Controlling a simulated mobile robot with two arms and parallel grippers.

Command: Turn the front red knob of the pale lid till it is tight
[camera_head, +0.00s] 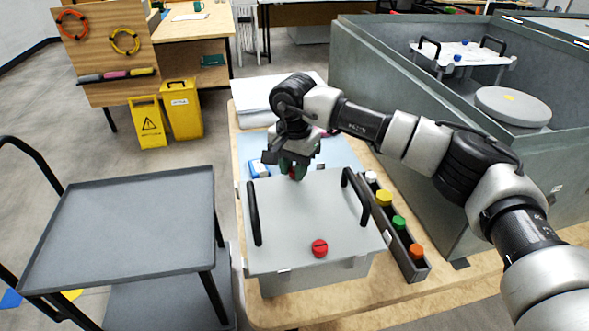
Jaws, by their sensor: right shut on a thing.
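The pale lid (300,215) lies on a grey box on the wooden table, with a black handle along its left side and another along its right side. One red knob (319,248) shows in full near the lid's edge closest to me, with nothing touching it. My right gripper (293,171) points down at the lid's far edge. It is shut on a second red knob (296,174), which is mostly hidden between its fingers. My left gripper is not in view.
A narrow dark rack (410,262) with several coloured caps stands right of the lid. A large grey open housing (375,100) rises behind my right arm. A grey cart (125,225) stands at left. A blue and white item (259,168) lies beyond the lid.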

